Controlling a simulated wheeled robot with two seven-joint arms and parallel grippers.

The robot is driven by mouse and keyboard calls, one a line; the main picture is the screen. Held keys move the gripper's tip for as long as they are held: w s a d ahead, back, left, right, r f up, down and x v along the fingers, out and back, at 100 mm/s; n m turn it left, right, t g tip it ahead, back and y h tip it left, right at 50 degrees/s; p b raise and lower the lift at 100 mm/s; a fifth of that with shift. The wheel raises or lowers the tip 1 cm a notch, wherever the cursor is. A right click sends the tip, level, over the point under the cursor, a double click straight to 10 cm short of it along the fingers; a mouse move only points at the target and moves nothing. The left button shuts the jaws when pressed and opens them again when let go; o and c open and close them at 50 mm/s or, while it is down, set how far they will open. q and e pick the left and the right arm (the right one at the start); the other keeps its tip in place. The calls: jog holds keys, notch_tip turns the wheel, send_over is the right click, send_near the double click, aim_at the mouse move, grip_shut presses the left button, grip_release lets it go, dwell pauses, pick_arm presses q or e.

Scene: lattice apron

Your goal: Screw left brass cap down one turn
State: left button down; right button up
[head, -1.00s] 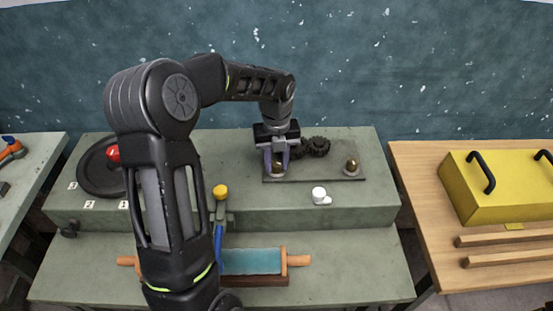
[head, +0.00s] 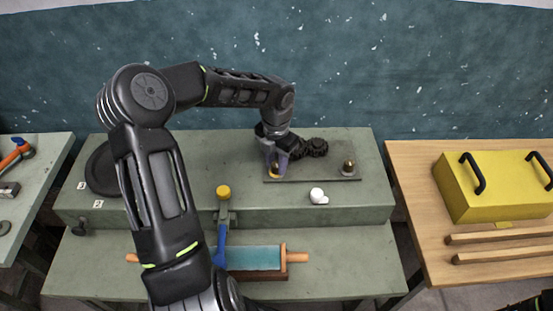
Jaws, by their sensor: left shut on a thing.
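The left brass cap (head: 274,171) sits near the left end of a flat dark plate (head: 312,179) on the raised green bench top. My left gripper (head: 276,165) points down from above and is shut on this cap; its fingers hide part of it. A second brass cap (head: 348,166) stands upright on a stud near the plate's right end, clear of the gripper. My right gripper does not show.
A white knob (head: 318,195) stands in front of the plate. A yellow-topped lever (head: 223,192) and a teal roller (head: 253,258) are nearer. A yellow box (head: 497,187) stands on the right table.

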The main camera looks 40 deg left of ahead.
aim_at(277, 164)
pick_arm(q)
jog(key=shift+m, duration=0.8)
jog(key=shift+a, duration=0.1)
jog(key=c, duration=1.1)
grip_release()
notch_tip(277, 164, up, 8)
jog(key=shift+f, duration=0.25)
